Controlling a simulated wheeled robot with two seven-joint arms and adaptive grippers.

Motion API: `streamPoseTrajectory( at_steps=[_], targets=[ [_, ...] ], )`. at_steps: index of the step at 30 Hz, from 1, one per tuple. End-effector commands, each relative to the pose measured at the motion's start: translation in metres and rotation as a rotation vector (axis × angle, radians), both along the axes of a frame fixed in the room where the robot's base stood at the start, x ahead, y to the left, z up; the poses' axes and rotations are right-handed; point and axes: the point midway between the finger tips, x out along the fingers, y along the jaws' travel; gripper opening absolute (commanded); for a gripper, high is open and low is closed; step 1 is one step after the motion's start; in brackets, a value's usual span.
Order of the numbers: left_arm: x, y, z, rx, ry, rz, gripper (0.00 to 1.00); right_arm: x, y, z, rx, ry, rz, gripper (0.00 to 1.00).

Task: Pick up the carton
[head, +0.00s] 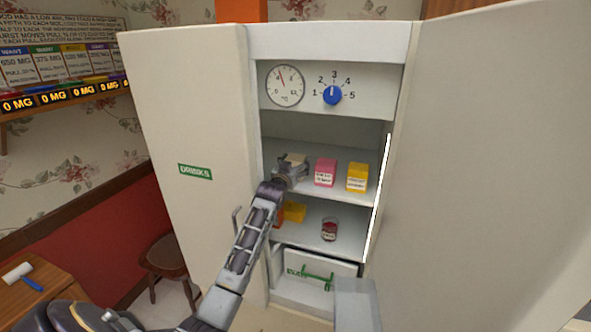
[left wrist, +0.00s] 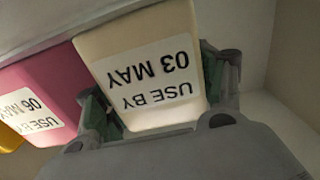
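A cream carton (left wrist: 140,55) with a white "USE BY 03 MAY" label fills the middle of the left wrist view, its label upside down there. My left gripper (left wrist: 160,105) has one finger along each side of it, with no clear gap, and looks shut on it. In the head view my left gripper (head: 290,172) reaches to the upper fridge shelf, and the cream carton (head: 296,158) shows partly behind it. I cannot tell whether the carton still rests on the shelf. My right gripper is not in view.
A pink carton (head: 325,172) and a yellow carton (head: 357,177) stand to the right on the same shelf (head: 335,194). The lower shelf holds a jar (head: 329,229) and a yellow item (head: 294,211). The open fridge door (head: 480,170) stands at the right.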

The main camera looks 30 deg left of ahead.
Motion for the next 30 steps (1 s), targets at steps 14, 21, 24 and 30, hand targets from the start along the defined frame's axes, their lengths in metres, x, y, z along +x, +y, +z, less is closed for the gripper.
streamPoseTrajectory(
  at_steps=[14, 21, 24, 30],
  targets=[
    [0.0, 0.0, 0.001, 0.0, -0.002, 0.0, 0.32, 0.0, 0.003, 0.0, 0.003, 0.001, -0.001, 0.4],
    [0.0, 0.0, 0.007, 0.001, -0.004, 0.0, 0.32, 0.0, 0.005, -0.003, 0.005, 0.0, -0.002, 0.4],
    [0.0, 0.0, 0.012, 0.001, -0.003, 0.0, 0.32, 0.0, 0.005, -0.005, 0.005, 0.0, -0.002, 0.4],
    [0.0, 0.0, 0.028, 0.001, -0.005, 0.0, 0.32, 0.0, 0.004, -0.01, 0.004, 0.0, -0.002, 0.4]
  ],
)
